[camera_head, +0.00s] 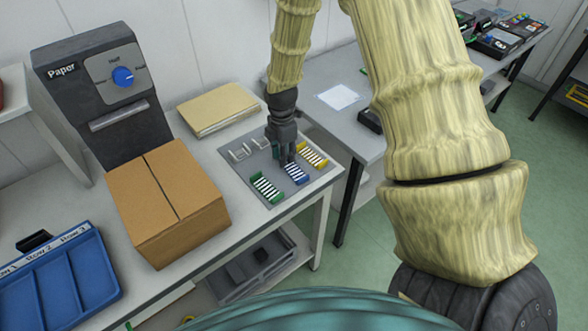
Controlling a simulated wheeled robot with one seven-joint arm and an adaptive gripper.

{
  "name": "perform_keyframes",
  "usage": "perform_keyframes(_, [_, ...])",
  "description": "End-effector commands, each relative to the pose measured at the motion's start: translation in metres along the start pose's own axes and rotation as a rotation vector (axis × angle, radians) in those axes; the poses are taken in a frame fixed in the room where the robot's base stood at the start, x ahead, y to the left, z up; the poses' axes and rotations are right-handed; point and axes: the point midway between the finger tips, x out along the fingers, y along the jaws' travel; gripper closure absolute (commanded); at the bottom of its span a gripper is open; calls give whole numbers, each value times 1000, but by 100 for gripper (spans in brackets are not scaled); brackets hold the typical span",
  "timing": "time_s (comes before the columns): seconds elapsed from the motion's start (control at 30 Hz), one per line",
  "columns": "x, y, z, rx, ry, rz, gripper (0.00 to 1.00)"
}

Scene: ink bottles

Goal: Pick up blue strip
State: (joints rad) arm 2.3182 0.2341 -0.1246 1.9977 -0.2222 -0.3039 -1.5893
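The blue strip (298,177), striped blue and white, lies on a grey mat (236,162) on the table. A green strip (267,188) is to its left and a yellow strip (313,155) to its right. My gripper (287,158) points down just behind the blue strip, with its fingertips at the strip's far end in the picture. I cannot tell whether the fingers touch it or are above it. The gap between the fingers is too small to read.
Two pale clear-looking pieces (250,147) lie at the back of the mat. A cardboard box (168,202) stands to the left, with a folder stack (217,109) and a dark paper machine (105,95) behind. A blue sectioned tray (62,285) is at lower left.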

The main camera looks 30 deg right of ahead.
Motion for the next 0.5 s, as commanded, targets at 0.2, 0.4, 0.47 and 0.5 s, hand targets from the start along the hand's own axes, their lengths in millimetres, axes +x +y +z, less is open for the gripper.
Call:
perform_keyframes(0.2, [0, 0, 0, 0, 0, 0, 100])
perform_keyframes(0.4, [0, 0, 0, 0, 0, 0, 100])
perform_keyframes(0.47, [0, 0, 0, 0, 0, 0, 100])
perform_keyframes(0.5, [-1, 0, 0, 0, 0, 0, 100])
